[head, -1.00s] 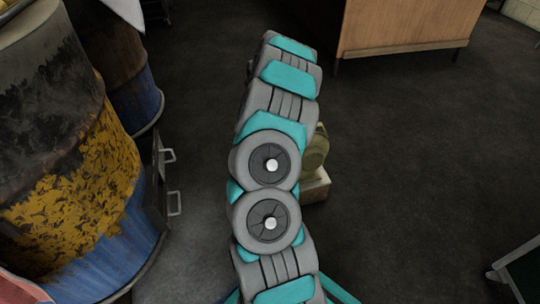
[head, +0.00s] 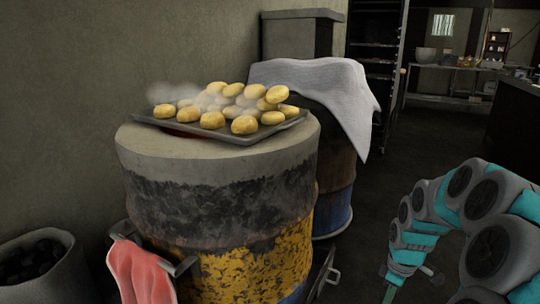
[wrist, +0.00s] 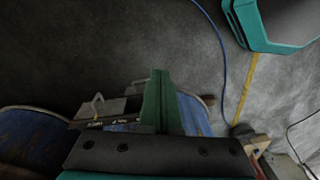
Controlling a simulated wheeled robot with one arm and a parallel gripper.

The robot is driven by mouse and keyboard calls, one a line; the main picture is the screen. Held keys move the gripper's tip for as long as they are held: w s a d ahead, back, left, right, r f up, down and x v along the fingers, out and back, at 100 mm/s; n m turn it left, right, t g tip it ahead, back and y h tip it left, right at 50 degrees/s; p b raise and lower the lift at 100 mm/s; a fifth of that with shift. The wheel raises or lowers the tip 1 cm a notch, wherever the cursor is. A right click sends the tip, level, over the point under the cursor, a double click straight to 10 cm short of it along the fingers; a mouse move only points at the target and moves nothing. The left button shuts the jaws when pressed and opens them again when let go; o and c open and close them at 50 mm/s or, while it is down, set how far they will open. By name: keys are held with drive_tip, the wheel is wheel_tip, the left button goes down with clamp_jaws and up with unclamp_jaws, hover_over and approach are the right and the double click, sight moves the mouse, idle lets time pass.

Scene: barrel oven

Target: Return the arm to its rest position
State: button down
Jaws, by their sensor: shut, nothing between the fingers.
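My arm shows at the right of the head view, curled over with its end pointing down. My gripper (wrist: 160,100) shows in the wrist view as green fingers pressed together, shut and empty. In the head view its lower end is small and near the bottom edge, to the right of the barrel oven (head: 215,190) and apart from it.
A dark tray (head: 290,122) of steaming buns (head: 244,125) sits on the barrel oven. A red cloth (head: 140,270) hangs on its front rail. A grey cloth (head: 315,85) covers a second barrel behind. A sack of dark lumps (head: 40,265) stands at left. Floor behind the arm is open.

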drive_tip(key=s+a+r+m+p, duration=0.1)
drive_tip(key=s+a+r+m, duration=0.2)
drive_tip(key=s+a+r, duration=0.85)
drive_tip(key=s+a+r+m+p, duration=0.1)
drive_tip(key=s+a+m, duration=0.2)
drive_tip(key=s, duration=0.4)
drive_tip(key=s+a+r+m+g+p, duration=0.1)
drive_tip(key=s+a+m, duration=0.1)
drive_tip(key=s+a, duration=0.3)
drive_tip(key=s, duration=0.3)
drive_tip(key=shift+s+r+m+g+h, duration=0.2)
drive_tip(key=shift+m+g+h, duration=0.1)
drive_tip(key=shift+m+h, duration=0.1)
